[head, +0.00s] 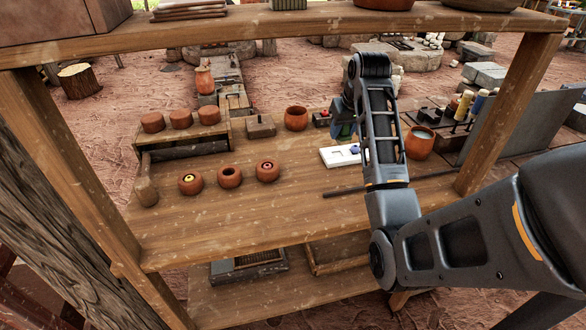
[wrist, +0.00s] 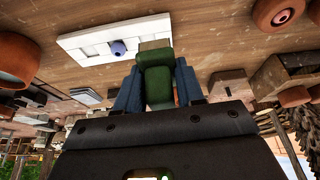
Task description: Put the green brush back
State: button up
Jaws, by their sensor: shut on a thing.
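My gripper (wrist: 157,88) has blue fingers and is shut on the green brush (wrist: 158,85), seen as a green block with a tan end in the wrist view. In the head view the gripper (head: 342,128) is mostly hidden behind my arm, over the back right of the wooden bench, with a bit of green showing. A white tray (head: 332,159) lies near it with a small blue piece (head: 354,149) on it. The tray (wrist: 85,42) and blue piece (wrist: 118,48) also show in the wrist view, close to the brush. I cannot tell whether the brush touches anything.
Three small round clay pots stand on the bench: yellow-centred (head: 190,183), dark-centred (head: 230,177) and red-centred (head: 268,171). A clay cup (head: 296,119) stands behind, and a larger pot (head: 419,145) right of my arm. A dark rod (head: 345,191) lies in front. The bench front (head: 240,222) is clear.

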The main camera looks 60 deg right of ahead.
jog(key=shift+s+d+f, duration=0.1)
jog(key=shift+s+d, duration=0.2)
jog(key=shift+s, duration=0.2)
jog(key=w+a+f, duration=0.1)
jog(key=w+f, duration=0.1)
jog(key=w, duration=0.1)
jog(key=w+a+f+p, duration=0.1)
jog(key=w+f, duration=0.1)
jog(key=w, duration=0.2)
jog(key=w+a+f, duration=0.2)
jog(key=w, duration=0.1)
jog(key=shift+w+f, duration=0.2)
jog(key=shift+f, duration=0.2)
jog(key=shift+f+p, duration=0.4)
jog(key=shift+f, duration=1.65)
jog(key=shift+f, duration=0.1)
jog(key=o, duration=1)
jog(key=v, duration=1.2)
jog(key=shift+w+a, duration=0.1)
